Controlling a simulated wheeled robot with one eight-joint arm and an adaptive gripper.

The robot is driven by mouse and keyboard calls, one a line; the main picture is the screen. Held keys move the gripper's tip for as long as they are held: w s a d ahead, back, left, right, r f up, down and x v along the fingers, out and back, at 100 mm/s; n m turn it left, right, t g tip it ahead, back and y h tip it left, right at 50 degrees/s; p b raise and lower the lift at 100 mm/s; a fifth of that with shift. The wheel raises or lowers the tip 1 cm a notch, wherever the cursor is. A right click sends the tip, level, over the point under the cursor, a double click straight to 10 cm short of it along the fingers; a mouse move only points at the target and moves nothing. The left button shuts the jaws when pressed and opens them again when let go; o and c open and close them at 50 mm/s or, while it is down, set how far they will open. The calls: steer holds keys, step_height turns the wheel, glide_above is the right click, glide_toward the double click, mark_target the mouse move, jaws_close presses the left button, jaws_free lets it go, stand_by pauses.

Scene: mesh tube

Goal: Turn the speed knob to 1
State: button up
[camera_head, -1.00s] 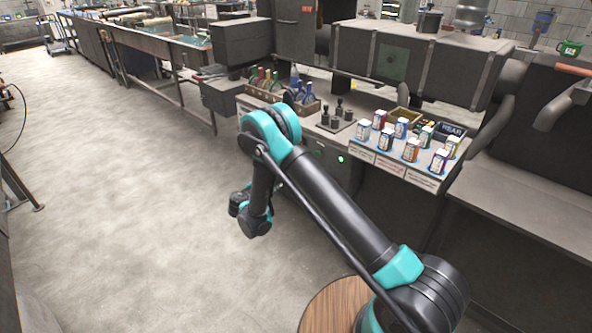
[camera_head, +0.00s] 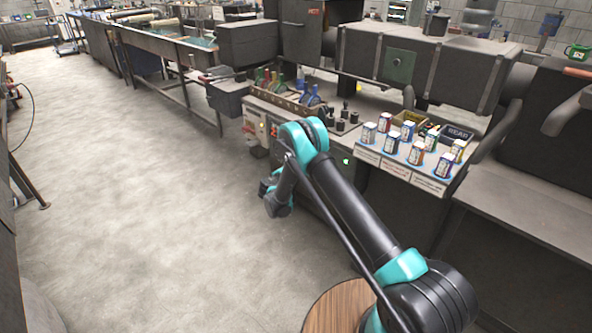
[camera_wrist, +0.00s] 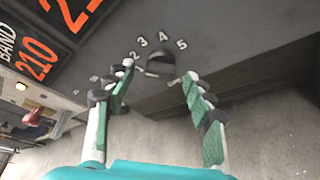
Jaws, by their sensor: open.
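The speed knob (camera_wrist: 161,63) is a dark round knob on a grey panel, in the upper middle of the wrist view. White numbers 2, 3, 4 and 5 curve around its upper side. Other marks at the lower left are partly covered by the left finger, and I cannot make out where the knob points. My gripper (camera_wrist: 159,72) is open, its green-padded fingers on either side of the knob. I cannot tell whether they touch it.
Displays with orange digits (camera_wrist: 38,57) sit left of the knob, one reading 210 beside BAND. A red knob-like part (camera_wrist: 33,117) is further left. In the head view, colored levers (camera_head: 270,78) and several small boxes (camera_head: 416,159) stand on the machine top.

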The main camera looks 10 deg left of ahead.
steer(key=shift+w+d+f, duration=0.15)
steer(key=shift+w+d, duration=0.05)
steer(key=shift+w, duration=0.25)
steer(key=c, duration=1.1)
steer(key=shift+w+a+n+g+h, duration=0.1)
steer(key=shift+n+g+h, duration=0.6)
steer(key=shift+n, duration=0.65)
steer(key=shift+a+n+g+h, duration=0.1)
steer(key=shift+n+g+h, duration=0.55)
steer(key=shift+n, duration=0.7)
